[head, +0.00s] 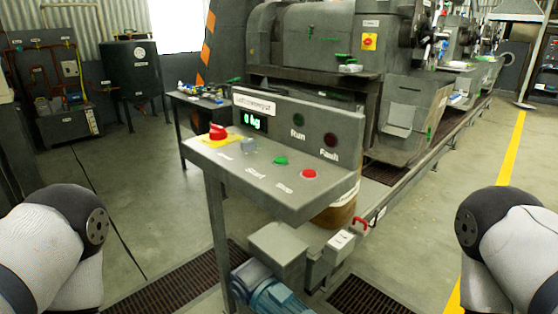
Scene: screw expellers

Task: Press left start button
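A grey control panel (233,171) stands in the middle of the head view, on a post. Its sloped desk carries a green button (281,161) beside the word "Start". A red button (309,174) sits to its right, near the word "Stop". Left of the green button are a small grey-blue control (250,146) and a red mushroom knob (217,131) on a yellow plate. Only one such panel is clearly seen. Parts of my two arms show at the lower left and lower right edges. Neither gripper is in view, and nothing of mine touches the panel.
The panel's upright back has a green-lit display (253,121) and dark "Run" (298,119) and "Fault" (330,139) lamps. A blue motor (275,299) and floor grates lie below. A large grey machine (330,45) stands behind. Floor is open at left and right.

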